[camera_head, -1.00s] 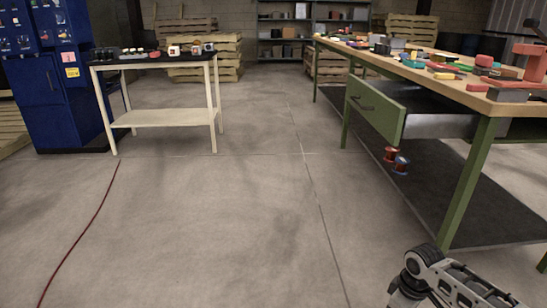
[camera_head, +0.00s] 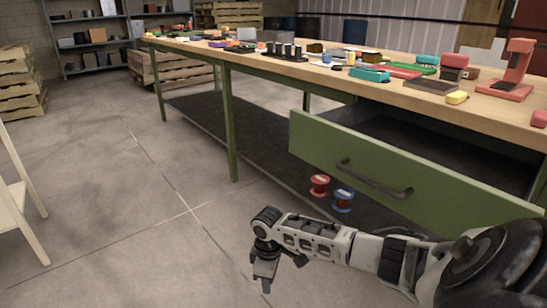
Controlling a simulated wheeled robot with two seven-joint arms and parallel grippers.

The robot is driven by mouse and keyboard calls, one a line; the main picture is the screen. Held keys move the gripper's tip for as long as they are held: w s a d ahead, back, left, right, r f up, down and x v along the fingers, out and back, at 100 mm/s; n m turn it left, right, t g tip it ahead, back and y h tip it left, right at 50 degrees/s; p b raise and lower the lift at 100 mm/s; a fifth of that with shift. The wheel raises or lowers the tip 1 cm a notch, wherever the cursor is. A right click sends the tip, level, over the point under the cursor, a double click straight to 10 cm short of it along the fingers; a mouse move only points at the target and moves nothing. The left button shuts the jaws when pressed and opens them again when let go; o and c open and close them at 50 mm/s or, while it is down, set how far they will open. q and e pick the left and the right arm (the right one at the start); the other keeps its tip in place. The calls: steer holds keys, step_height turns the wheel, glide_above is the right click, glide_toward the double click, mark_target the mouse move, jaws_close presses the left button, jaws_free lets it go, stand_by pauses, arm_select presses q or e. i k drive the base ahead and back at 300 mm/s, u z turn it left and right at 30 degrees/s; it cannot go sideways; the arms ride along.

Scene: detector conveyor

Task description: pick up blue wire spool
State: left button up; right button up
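The blue wire spool (camera_head: 343,201) stands low under the workbench, on or at the edge of the dark surface below the open green drawer. A red wire spool (camera_head: 320,185) stands just left of it. My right gripper (camera_head: 268,277) hangs pointing down at the lower middle, left of and nearer than the blue spool, apart from it. It holds nothing that I can see; how far its fingers are open is unclear. My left gripper is out of view.
The green drawer (camera_head: 365,172) sticks out above the spools, and my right forearm passes in front of it. The workbench top (camera_head: 400,92) carries many parts and tools. A pale table (camera_head: 22,205) shows at the left edge. The floor (camera_head: 130,200) between is clear.

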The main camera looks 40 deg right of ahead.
mark_target(342, 204)
steer(key=z, duration=0.3)
steer(key=i, duration=2.65)
steer(key=z, duration=1.85)
steer(key=i, duration=1.85)
steer(key=z, duration=1.2)
